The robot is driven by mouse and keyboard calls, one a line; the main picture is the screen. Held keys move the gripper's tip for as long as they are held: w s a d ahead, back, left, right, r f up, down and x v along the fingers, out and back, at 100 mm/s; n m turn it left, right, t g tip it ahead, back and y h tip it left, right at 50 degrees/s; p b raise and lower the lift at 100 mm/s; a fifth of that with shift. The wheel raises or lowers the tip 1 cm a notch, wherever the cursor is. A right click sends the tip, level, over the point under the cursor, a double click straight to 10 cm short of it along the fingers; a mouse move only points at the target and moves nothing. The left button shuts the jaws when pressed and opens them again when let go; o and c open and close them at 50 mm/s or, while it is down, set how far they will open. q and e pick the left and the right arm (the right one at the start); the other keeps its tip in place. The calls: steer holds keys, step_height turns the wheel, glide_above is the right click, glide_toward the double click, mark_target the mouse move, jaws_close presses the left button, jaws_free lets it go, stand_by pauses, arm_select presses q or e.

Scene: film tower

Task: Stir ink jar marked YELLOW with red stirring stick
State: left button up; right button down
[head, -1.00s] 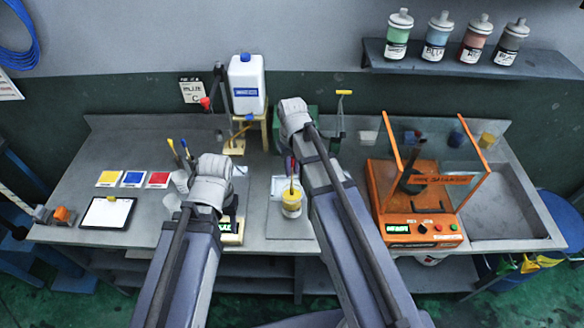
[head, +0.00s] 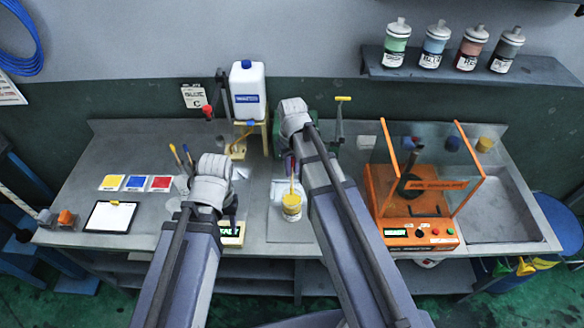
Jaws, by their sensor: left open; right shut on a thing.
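The jar of yellow ink (head: 291,207) stands on a pale grey board (head: 276,228) at the front middle of the bench. Its label is too small to read. A thin stick (head: 292,183) stands nearly upright in the jar; its visible part looks yellow, and its upper end is lost below my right wrist. My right gripper (head: 289,163) is above the jar, mostly hidden by my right arm, and is shut on the stick. My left gripper (head: 232,207) is open and empty, left of the jar, above a small yellow scale (head: 232,237).
An orange machine with clear panels (head: 417,234) stands right of my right arm. A white jug (head: 247,92) is on a stand behind. Colour cards (head: 135,183) and a clipboard (head: 109,217) lie left. Several jars sit on the wall shelf (head: 470,74).

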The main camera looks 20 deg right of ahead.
stand_by(0.3)
step_height(320, 180, up, 5)
steer(key=p, duration=0.5)
steer(key=shift+r, duration=0.1)
steer(key=shift+f, duration=0.2)
